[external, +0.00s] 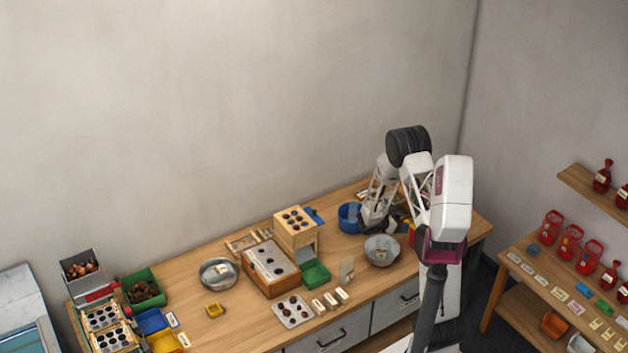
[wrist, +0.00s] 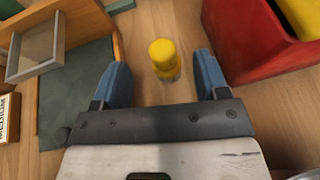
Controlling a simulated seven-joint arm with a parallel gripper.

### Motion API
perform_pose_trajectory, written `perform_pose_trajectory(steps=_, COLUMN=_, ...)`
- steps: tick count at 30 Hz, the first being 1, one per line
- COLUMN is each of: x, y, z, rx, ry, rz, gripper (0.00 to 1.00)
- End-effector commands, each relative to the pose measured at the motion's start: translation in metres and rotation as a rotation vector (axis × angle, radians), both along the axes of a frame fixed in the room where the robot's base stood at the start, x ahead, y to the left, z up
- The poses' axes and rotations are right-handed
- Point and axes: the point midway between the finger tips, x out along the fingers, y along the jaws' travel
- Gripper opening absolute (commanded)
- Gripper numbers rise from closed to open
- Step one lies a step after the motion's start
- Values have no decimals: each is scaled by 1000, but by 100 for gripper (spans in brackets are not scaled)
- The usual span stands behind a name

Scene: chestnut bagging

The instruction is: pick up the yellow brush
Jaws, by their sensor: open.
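A yellow, round-topped upright piece, which looks like the yellow brush (wrist: 163,52), stands on the wooden bench in the wrist view. It lies between and slightly beyond the two blue fingers of my gripper (wrist: 161,72). The fingers are apart, with a gap on each side of the piece, and I see no contact. Its bristles cannot be made out. In the external view my gripper (external: 375,222) is low over the right end of the bench, and I cannot make out the brush there.
A red bin (wrist: 238,48) with yellow inside stands close on the right in the wrist view. A wooden stand with a grey-green base (wrist: 75,92) is on the left. In the external view a blue bowl (external: 349,219) and a metal bowl (external: 381,252) are near my gripper.

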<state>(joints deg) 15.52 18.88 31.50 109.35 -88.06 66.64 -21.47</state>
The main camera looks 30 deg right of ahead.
Motion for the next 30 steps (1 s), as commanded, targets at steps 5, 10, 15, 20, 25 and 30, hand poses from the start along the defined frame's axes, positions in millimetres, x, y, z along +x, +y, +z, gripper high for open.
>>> perform_pose_trajectory(steps=5, x=-2, y=-6, z=-3, rx=0, ry=1, rz=-2, gripper=67)
perform_pose_trajectory(steps=10, x=-7, y=-21, z=-10, rx=0, ry=2, rz=-1, gripper=67)
perform_pose_trajectory(steps=15, x=-10, y=-37, z=-16, rx=0, ry=1, rz=-2, gripper=67)
perform_pose_trajectory(steps=20, x=-12, y=-45, z=-20, rx=0, ry=0, rz=-1, gripper=67)
perform_pose_trajectory(steps=25, x=-12, y=-47, z=-21, rx=0, ry=0, rz=-1, gripper=67)
perform_pose_trajectory(steps=30, x=-12, y=-47, z=-21, rx=0, ry=0, rz=-1, gripper=67)
